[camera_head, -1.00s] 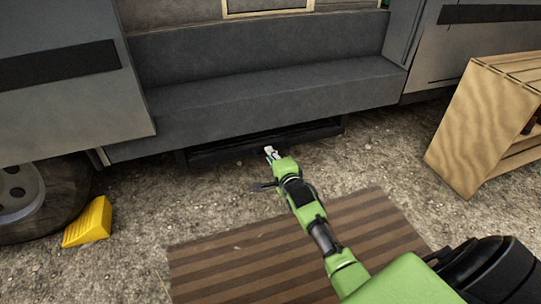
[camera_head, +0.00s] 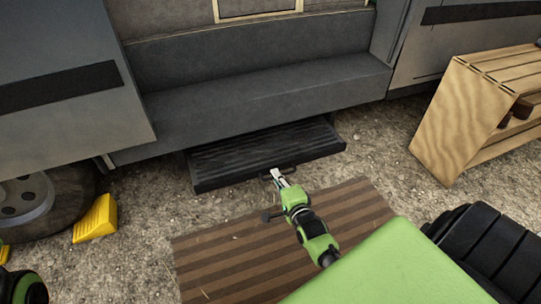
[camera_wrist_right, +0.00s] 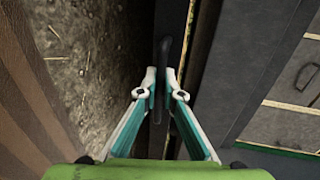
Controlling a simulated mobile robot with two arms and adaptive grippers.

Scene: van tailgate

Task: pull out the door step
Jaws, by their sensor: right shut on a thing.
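The black door step (camera_head: 262,155) juts out from under the grey van sill, its ribbed top showing in the head view. My right gripper (camera_head: 277,174) is at the front edge of the step, right of its middle. In the right wrist view the right gripper (camera_wrist_right: 159,80) is shut on the step's dark handle (camera_wrist_right: 162,52), which lies between the two fingers. The handle is small and partly hidden by the gripper in the head view. My left gripper is not in view; only a green and black piece of my own body shows at the lower left.
A brown striped mat (camera_head: 225,262) lies on the gravel in front of the step. A yellow wheel chock (camera_head: 95,219) sits by the wheel (camera_head: 35,205) at left. A wooden crate (camera_head: 450,125) stands at right. Bare gravel lies on both sides of the step.

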